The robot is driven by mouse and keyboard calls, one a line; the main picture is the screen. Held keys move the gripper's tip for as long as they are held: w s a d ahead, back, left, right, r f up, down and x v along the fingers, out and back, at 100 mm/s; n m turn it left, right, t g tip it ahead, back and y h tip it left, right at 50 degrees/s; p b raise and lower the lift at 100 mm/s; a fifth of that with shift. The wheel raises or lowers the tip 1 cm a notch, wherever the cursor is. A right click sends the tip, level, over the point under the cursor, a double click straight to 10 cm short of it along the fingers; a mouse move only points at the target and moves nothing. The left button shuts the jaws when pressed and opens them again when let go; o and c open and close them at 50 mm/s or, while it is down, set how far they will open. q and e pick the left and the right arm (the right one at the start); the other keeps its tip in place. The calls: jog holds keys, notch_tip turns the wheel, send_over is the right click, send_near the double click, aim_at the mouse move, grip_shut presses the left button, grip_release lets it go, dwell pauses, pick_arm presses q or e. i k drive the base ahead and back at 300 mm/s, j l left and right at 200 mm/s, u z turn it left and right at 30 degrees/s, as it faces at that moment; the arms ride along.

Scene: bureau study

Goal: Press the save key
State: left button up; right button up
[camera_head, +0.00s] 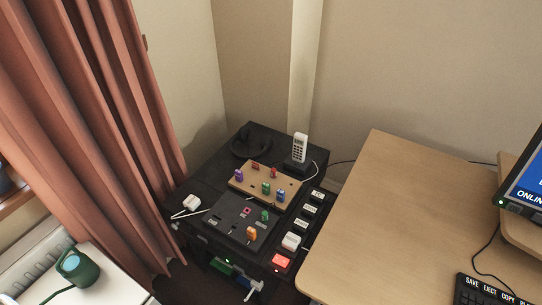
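A black keyboard or key panel (480,295) lies on the wooden desk (410,215) at the bottom right, cut off by the picture's lower edge. Its top row carries white labels, and the leftmost, the save key (472,283), reads "SAVE". "EJECT", "COPY" and a cut-off label follow to its right. Whether the key is up or pressed cannot be told. Neither of my grippers shows in the head view.
A monitor (525,185) reading "ONLIN..." stands at the right edge, its cable running towards the keyboard. Left of the desk, a dark cabinet (199,178) bears a cordless phone (299,148), coloured pegs and a lit red button (281,262). A green object (77,267) stands lower left.

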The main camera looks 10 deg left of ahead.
aim_at(467, 280)
jog(key=z, duration=2)
